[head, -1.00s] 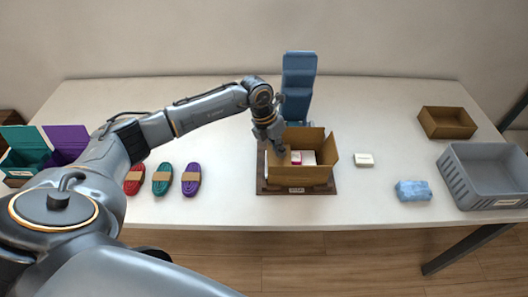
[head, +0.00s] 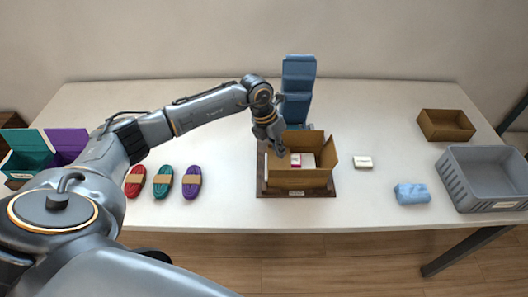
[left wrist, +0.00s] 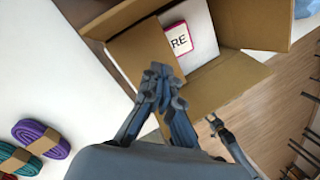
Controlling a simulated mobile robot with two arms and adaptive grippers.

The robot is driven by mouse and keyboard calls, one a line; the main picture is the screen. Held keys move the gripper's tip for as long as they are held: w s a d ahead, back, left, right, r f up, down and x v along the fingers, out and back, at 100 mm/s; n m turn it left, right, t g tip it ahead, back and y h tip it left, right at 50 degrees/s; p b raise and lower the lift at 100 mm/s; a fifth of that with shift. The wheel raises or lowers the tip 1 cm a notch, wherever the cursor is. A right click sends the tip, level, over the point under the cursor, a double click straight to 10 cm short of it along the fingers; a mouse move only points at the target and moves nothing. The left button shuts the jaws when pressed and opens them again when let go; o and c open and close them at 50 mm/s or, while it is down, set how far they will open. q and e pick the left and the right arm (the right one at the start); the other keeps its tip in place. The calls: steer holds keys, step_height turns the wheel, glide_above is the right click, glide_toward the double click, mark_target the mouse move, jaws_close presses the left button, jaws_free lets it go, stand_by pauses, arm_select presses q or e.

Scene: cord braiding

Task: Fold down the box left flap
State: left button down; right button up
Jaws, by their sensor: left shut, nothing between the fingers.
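The open brown cardboard box (head: 297,180) stands on a dark base board (head: 328,191) at the table's middle front. In the left wrist view, its left flap (left wrist: 143,52) slants inward over part of the opening. The front flap (left wrist: 230,86) spreads outward. A white item with a pink-edged label (left wrist: 178,41) lies inside, partly covered by the left flap. My left gripper (head: 279,150) is at the box's left side. In the left wrist view, its fingertips (left wrist: 162,76) are together and empty, over the left flap; contact is unclear. My right gripper is out of view.
A blue stand (head: 298,88) rises behind the box. Red, green and purple cord bundles (head: 192,181) lie to the left. A small white box (head: 362,162), blue cloth (head: 411,194), brown tray (head: 446,124) and grey crate (head: 487,204) are to the right.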

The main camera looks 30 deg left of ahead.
arm_select(q)
step_height(320, 180, up, 6)
steer(key=p, duration=0.3)
steer(key=shift+f, duration=0.25)
